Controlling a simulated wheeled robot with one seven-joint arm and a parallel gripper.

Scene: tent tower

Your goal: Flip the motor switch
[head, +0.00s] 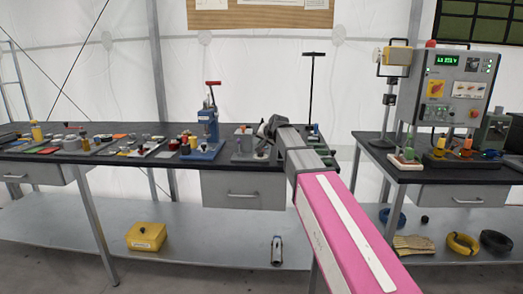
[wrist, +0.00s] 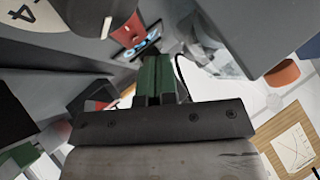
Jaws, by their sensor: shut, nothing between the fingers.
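My gripper (head: 266,130) is at the middle of the long bench, beside a small grey machine housing (head: 243,143). In the wrist view its narrow fingers (wrist: 157,78) are shut together and empty. A white dial (wrist: 35,12) marked 4, with a black knob (wrist: 92,14), is at the upper left.
A blue press (head: 207,130) with a red handle stands left of my gripper. Several small parts cover the bench's left side. A control box (head: 455,88) with a green display stands on the right bench (head: 440,177). A yellow box (head: 146,236) is on the lower shelf.

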